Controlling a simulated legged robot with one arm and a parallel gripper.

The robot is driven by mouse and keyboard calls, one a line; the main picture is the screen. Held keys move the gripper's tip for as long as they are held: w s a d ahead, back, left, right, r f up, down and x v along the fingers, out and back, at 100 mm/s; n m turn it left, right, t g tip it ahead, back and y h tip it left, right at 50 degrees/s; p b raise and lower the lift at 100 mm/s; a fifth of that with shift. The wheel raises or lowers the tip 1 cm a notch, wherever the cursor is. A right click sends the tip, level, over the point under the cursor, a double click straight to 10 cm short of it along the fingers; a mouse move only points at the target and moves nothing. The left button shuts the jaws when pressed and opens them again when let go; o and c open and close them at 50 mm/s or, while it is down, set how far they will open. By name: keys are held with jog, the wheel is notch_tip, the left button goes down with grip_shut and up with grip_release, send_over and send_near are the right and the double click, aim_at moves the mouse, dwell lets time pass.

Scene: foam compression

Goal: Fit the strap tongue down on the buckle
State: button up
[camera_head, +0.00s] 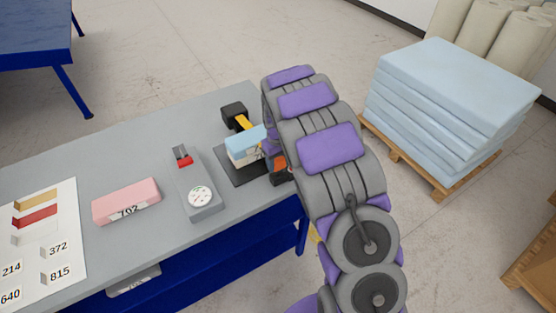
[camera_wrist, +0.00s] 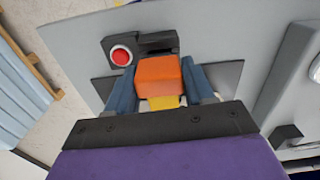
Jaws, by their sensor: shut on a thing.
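My gripper (camera_wrist: 163,82) is shut on the orange strap tongue (camera_wrist: 158,74), with a blue finger on either side of it. A yellow strap end (camera_wrist: 168,101) shows just below the tongue in the wrist view. The black buckle (camera_wrist: 155,43) with a round red button (camera_wrist: 121,55) lies right beyond the tongue, which partly covers it. I cannot tell whether they touch. The yellow strap (camera_head: 243,122) leaves a black housing (camera_head: 234,110) behind the block.
The block stands on a dark plate (camera_head: 232,175) on the grey table (camera_head: 150,150). A grey device (camera_head: 200,203) with a dial and a pink block (camera_head: 126,201) stand to the left, beside a printed sheet (camera_head: 45,250). Stacked blue foam sheets (camera_head: 440,100) sit on a pallet right.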

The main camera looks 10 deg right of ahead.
aim_at(278, 167)
jog(key=shift+f, duration=0.65)
jog(key=shift+f, duration=0.7)
jog(key=shift+f, duration=0.45)
jog(key=o, duration=1.1)
jog(key=shift+r, duration=0.15)
jog(key=shift+r+p, duration=1.15)
jog(key=shift+r, duration=3.75)
